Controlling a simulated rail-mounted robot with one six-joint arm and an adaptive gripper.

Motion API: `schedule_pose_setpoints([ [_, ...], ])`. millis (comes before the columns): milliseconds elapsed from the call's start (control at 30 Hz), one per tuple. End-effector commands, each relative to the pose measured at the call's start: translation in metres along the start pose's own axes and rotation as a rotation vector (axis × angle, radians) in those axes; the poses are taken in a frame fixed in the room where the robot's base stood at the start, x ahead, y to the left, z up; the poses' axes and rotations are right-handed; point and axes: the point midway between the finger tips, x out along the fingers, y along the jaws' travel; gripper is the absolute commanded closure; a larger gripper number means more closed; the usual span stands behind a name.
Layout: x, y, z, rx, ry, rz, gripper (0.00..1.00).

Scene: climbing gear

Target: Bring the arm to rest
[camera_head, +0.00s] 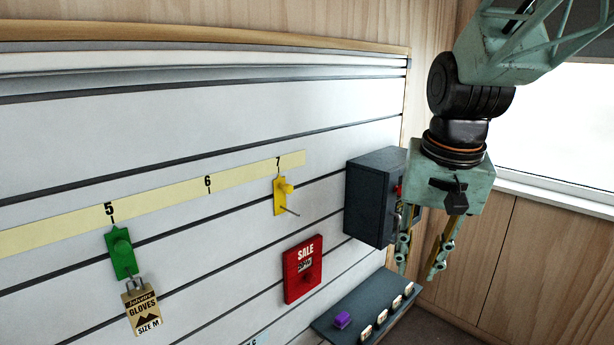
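My arm reaches in from the top right in the head view, and my gripper (424,268) hangs from it with its fingers pointing down. The two fingers stand apart with a gap between them, and I see nothing held there. The gripper is in front of the right side of a dark grey box (372,200) on the wall and hides part of it. Whether it touches the box I cannot tell.
A slatted wall panel (160,100) carries a green hook (121,254) with a gloves packet (141,308), a yellow hook (280,196) and a red sale sign (303,269). A dark shelf (340,304) below holds a purple piece (343,320). A window (560,130) is at right.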

Motion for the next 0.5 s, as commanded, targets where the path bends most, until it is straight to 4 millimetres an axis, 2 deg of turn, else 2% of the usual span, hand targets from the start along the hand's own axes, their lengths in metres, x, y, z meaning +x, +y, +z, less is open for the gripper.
schedule_pose_setpoints([
  [500, -0.049, 0.023, 0.071, -0.102, 0.045, -0.012, 0.78],
])
